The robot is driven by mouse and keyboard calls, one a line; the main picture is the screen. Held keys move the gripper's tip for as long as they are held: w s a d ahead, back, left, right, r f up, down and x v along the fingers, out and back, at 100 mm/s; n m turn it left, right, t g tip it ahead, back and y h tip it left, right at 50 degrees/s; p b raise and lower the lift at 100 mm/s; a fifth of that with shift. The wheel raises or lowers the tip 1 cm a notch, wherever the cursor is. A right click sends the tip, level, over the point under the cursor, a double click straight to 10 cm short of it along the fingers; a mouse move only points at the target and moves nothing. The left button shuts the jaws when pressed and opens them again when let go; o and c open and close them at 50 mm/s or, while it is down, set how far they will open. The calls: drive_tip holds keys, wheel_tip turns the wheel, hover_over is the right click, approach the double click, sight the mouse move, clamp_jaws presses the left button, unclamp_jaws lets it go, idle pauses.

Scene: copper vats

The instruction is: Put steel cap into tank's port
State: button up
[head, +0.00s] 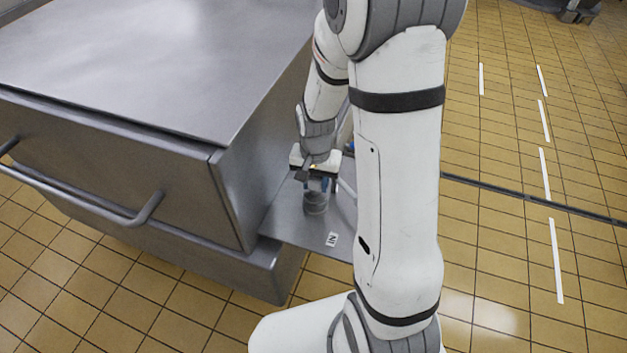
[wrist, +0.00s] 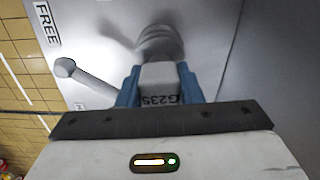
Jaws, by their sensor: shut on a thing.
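My gripper (head: 318,184) is low beside the steel cabinet, above a small metal shelf. In the wrist view its blue fingers (wrist: 160,88) are shut on a pale grey block marked G235 (wrist: 160,78), which seems to be the top of the steel cap. A round, stepped grey metal piece (wrist: 160,40) shows just beyond the fingertips. It also shows in the head view as a short cylinder (head: 316,205) under the gripper. I cannot tell where cap ends and port begins, or whether the cap is seated. No separate tank can be made out.
The steel cabinet (head: 150,70) with a bar handle (head: 90,205) stands close on the left. The shelf (head: 290,220) carries a small label (head: 332,239); the wrist view shows a FREE label (wrist: 47,23). A round-ended grey rod (wrist: 85,77) sticks out beside the fingers. Tiled floor (head: 500,280) is open at right.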

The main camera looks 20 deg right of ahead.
drive_tip(key=o, duration=1.2)
drive_tip(key=shift+c, duration=0.2)
drive_tip(key=shift+r+p, duration=0.8)
drive_tip(key=shift+r, duration=3.1)
drive_tip(key=shift+r, duration=0.1)
drive_tip(key=s+r+n+t+p, duration=0.1)
drive_tip(key=s+r+n+p, duration=0.1)
drive_tip(key=r, duration=0.6)
drive_tip(key=s+r+n+p, duration=0.2)
drive_tip(key=s+r+p, duration=0.3)
drive_tip(key=s+r, duration=0.2)
drive_tip(key=s+r+n+t+p, duration=0.1)
drive_tip(key=s+r+p, duration=0.3)
drive_tip(key=r, duration=0.5)
drive_tip(key=shift+s+a+n+t, duration=0.15)
drive_tip(key=shift+s+n+t, duration=0.15)
drive_tip(key=shift+s+n, duration=0.2)
drive_tip(key=shift+w, duration=0.1)
